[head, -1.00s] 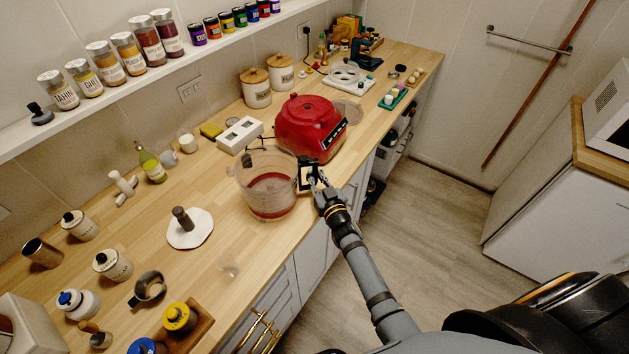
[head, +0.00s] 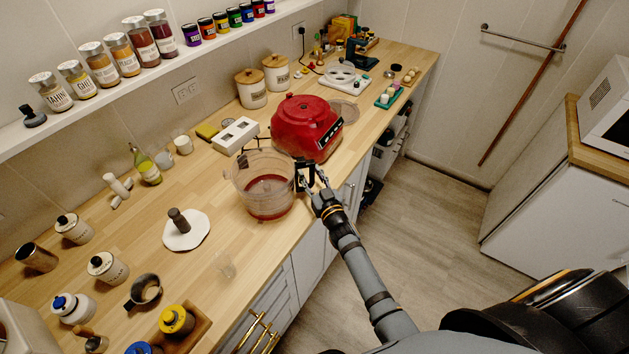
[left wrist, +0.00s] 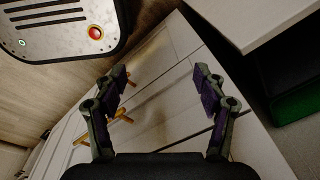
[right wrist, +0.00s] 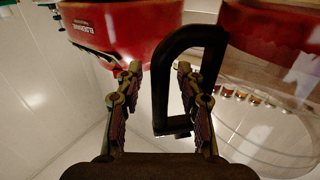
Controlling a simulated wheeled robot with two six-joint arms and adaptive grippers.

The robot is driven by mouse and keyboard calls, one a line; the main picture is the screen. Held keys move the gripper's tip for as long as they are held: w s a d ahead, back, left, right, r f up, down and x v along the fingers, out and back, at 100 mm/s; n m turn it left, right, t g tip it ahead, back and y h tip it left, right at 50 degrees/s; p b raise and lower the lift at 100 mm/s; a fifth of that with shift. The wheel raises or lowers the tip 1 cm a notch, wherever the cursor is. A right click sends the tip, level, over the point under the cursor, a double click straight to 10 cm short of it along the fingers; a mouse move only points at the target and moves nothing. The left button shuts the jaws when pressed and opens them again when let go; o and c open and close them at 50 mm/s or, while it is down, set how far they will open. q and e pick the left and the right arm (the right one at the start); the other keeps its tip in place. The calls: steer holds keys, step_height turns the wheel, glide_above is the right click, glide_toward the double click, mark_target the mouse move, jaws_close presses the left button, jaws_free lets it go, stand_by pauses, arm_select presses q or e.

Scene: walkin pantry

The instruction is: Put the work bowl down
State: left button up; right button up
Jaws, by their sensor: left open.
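The clear work bowl (head: 262,196), with red at its lower part, stands upright on the wooden counter near the front edge, just in front of the red appliance base (head: 305,127). Its black handle (right wrist: 158,95) faces my right arm. My right gripper (head: 311,172) is open at the handle. In the right wrist view its fingers (right wrist: 158,70) are apart, with the handle's near bar between them and gaps showing. My left gripper (left wrist: 160,75) is open and empty in front of the white cabinet fronts; it is out of the head view.
Jars and a metal cup (head: 145,289) fill the near left counter. The floor at right is clear.

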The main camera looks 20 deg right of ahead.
steer(key=s+d+b, duration=0.1)
steer(key=s, duration=1.1)
steer(key=shift+r, duration=0.1)
steer(key=s+d+f+g+h, duration=0.15)
steer(key=s+f+g, duration=0.35)
steer(key=f, duration=0.9)
steer(key=s+d+f+g, duration=0.25)
steer(key=s+f, duration=0.35)
steer(key=f, duration=0.8)
steer(key=s+d+f+g, duration=0.1)
steer(key=s+f+g, duration=0.2)
steer(key=s, duration=0.6)
steer(key=s+d+f+g, duration=0.2)
steer(key=s+f+g, duration=0.1)
steer(key=s+f, duration=0.5)
steer(key=s+d+f+g, duration=0.2)
steer(key=s+f, duration=0.3)
steer(key=s, duration=0.5)
steer(key=shift+s+d+f+g+h, duration=0.25)
steer(key=shift+f+g+h, duration=0.2)
steer(key=shift+g, duration=0.2)
